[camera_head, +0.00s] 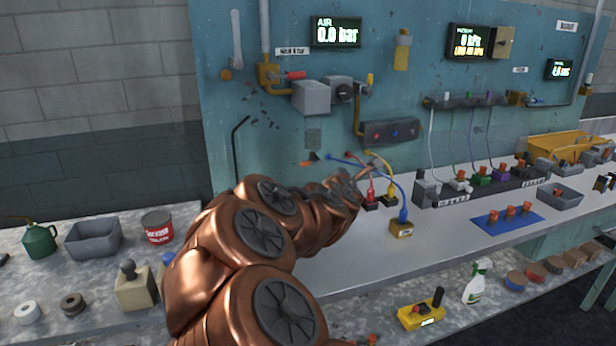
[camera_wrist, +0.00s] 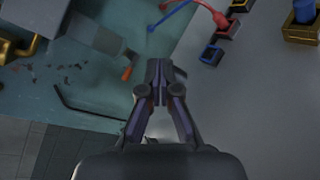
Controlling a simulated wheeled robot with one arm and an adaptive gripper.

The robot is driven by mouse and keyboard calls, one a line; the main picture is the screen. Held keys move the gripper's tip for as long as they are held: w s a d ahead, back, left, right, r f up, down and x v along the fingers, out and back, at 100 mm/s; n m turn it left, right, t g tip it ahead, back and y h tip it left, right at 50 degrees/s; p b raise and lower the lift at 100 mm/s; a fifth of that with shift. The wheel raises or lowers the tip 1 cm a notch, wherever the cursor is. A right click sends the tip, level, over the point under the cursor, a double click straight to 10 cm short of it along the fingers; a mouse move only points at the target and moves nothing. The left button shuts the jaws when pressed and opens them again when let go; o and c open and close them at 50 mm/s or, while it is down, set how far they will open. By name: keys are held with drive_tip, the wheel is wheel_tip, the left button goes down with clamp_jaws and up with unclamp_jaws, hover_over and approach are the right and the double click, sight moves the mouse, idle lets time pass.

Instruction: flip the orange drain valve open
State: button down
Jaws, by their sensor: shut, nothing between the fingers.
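The orange drain valve (camera_head: 308,160) is a small lever under the grey bowl (camera_head: 313,138) on the teal panel. In the wrist view the orange lever (camera_wrist: 126,73) shows left of my fingertips, at the lower end of the grey bowl (camera_wrist: 130,57). My gripper (camera_wrist: 156,82) is shut and empty, with its fingertips together. It is apart from the lever in the picture, but I cannot tell the depth between them. In the head view my copper arm reaches toward the panel and mostly hides the gripper.
A blue hose (camera_head: 380,167) and a red hose (camera_head: 370,187) run to small fittings on the grey bench, right of my arm. A black hooked rod (camera_head: 235,145) is on the panel to the left. The AIR display (camera_head: 336,32) reads 0.0 bar.

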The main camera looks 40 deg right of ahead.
drive_tip(key=w+a+f+n+t+y+b, duration=0.1)
drive_tip(key=w+f+n+t+y, duration=0.4)
drive_tip(key=n, duration=1)
drive_tip(key=w+f+y+b, duration=0.1)
drive_tip(key=w+f, duration=0.2)
drive_tip(key=shift+w+f, duration=0.2)
drive_tip(key=shift+w, duration=0.1)
drive_tip(key=w+d+r+p, duration=0.2)
drive_tip(key=w+d+p, duration=0.1)
drive_tip(key=w, duration=0.5)
drive_tip(key=shift+w+r+p, duration=0.25)
drive_tip(key=shift+p, duration=0.15)
